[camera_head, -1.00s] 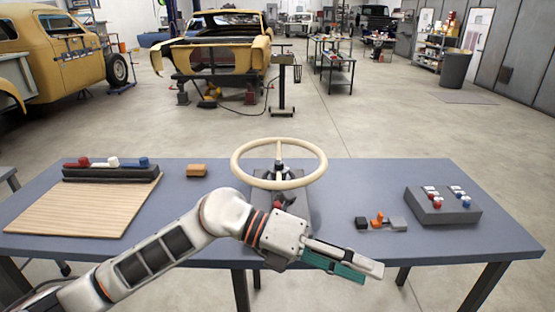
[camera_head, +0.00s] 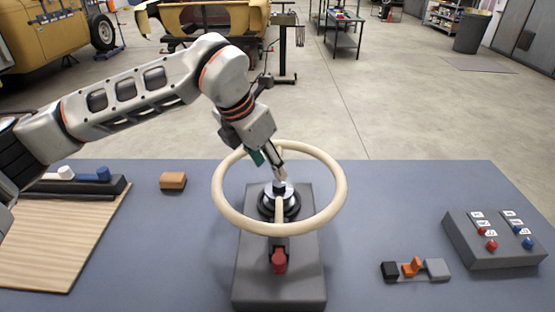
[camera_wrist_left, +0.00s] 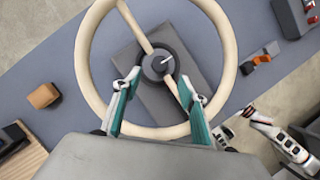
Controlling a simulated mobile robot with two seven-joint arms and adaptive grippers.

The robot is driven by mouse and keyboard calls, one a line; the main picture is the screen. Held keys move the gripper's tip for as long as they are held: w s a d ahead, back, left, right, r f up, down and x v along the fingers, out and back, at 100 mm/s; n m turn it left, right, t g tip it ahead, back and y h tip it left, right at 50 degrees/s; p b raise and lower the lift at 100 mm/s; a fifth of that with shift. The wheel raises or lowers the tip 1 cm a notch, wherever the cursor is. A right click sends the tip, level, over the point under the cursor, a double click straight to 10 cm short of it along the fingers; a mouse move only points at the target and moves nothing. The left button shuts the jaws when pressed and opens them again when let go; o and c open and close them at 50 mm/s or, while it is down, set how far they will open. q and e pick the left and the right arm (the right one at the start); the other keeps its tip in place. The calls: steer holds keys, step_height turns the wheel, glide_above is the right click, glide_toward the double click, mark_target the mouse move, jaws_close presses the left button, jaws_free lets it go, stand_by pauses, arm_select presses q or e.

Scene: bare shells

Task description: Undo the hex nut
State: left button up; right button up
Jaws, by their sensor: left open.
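A cream steering wheel (camera_head: 338,205) sits on a grey stand (camera_head: 300,275), flat and seen from above. At its hub (camera_head: 279,203) a small dark piece, which looks like the hex nut (camera_head: 279,185), stands on a silvery top. My left gripper (camera_head: 273,164) reaches down from the left, just above the hub. In the left wrist view its two teal fingers (camera_wrist_left: 158,82) are apart, one on each side of the hub (camera_wrist_left: 157,64), with nothing between their pads. Whether they touch the nut I cannot tell. White and dark parts of my right arm (camera_wrist_left: 285,145) show at lower right there.
An orange-brown block (camera_head: 173,181) lies left of the wheel, near a wooden board (camera_head: 60,240) and a dark rack (camera_head: 122,186). To the right are a small clamp-like piece with an orange lever (camera_head: 412,267) and a grey button box (camera_head: 500,255). The table between is clear.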

mark_target(279, 183)
arm_select(q)
steer(key=x, duration=0.6)
steer(key=shift+w+d+p, duration=0.1)
steer(key=shift+p, duration=0.25)
steer(key=shift+w+d+f, duration=0.15)
steer(key=shift+w+f, duration=0.1)
steer(key=shift+f, duration=0.35)
steer(key=c, duration=1.1)
